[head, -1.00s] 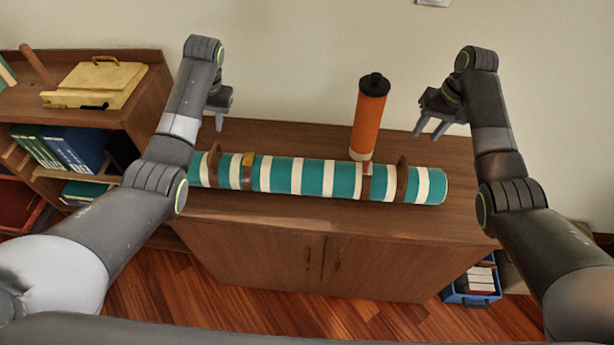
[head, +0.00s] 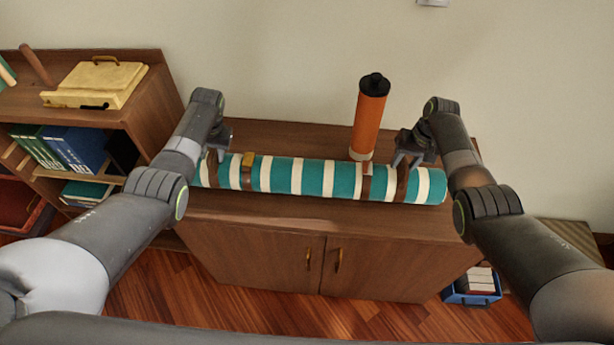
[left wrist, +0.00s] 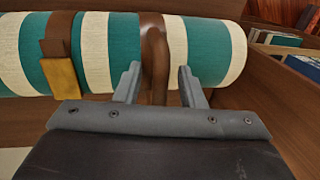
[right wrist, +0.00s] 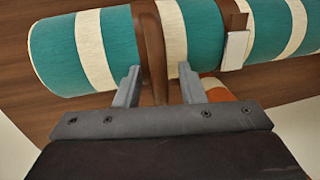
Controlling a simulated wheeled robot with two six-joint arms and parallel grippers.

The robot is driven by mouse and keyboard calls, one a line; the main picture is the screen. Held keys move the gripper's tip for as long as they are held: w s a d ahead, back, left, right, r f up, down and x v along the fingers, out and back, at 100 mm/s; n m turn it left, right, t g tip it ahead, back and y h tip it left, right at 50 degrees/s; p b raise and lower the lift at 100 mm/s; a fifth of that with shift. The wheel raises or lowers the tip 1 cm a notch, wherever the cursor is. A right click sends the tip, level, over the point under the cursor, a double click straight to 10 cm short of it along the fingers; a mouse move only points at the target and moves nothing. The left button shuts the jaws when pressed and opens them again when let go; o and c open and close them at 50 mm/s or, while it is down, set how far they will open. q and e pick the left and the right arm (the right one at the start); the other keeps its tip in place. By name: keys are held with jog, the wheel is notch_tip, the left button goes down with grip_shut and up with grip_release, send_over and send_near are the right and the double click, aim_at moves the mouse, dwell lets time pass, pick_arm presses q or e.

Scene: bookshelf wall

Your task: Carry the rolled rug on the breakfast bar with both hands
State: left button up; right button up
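The rolled rug (head: 313,178), striped teal and cream, lies lengthwise on the brown wooden cabinet top (head: 280,208). It has a brown loop handle near each end and brown straps. My left gripper (head: 214,150) is at the left handle; in the left wrist view the open fingers (left wrist: 160,85) stand on either side of that handle (left wrist: 154,60), with gaps. My right gripper (head: 405,160) is at the right handle; in the right wrist view its open fingers (right wrist: 158,88) stand on either side of the handle (right wrist: 150,55), apart from it.
An orange cylinder with a black cap (head: 369,118) stands just behind the rug, left of my right gripper. A bookshelf (head: 150,90) with a yellow case (head: 95,84) is at the left. A blue bin (head: 472,290) sits on the floor at the right.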

pick_arm(q)
jog(key=shift+c, duration=0.5)
pick_arm(e)
jog(key=shift+c, duration=0.5)
pick_arm(q)
grip_shut()
pick_arm(e)
grip_shut()
pick_arm(q)
jog(key=shift+w+r, duration=0.15)
jog(key=shift+w, duration=0.05)
pick_arm(e)
jog(key=shift+w+r, duration=0.2)
jog(key=shift+w, duration=0.05)
